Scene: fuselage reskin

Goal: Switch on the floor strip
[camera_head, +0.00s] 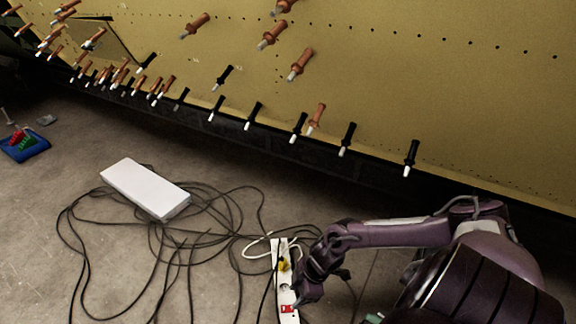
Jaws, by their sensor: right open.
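The floor strip (278,252) is a narrow white power strip lying on the floor at the bottom middle of the head view. A yellow plug sits near its upper part, and a dark socket shows below that. A red switch (288,309) is near its lower end; whether it is lit or pressed is too small to tell. My right gripper (302,292) is open and empty, with its fingers close to the strip's right side, just above the switch in the picture. Whether it touches the strip cannot be told. My left gripper is not in view.
Black cables (190,240) lie in loops over the floor left of the strip. A white box (145,188) rests among them. A blue tray (24,147) with red and green items is at the far left. The yellow-green skin panel (400,90) with several pins overhangs the back.

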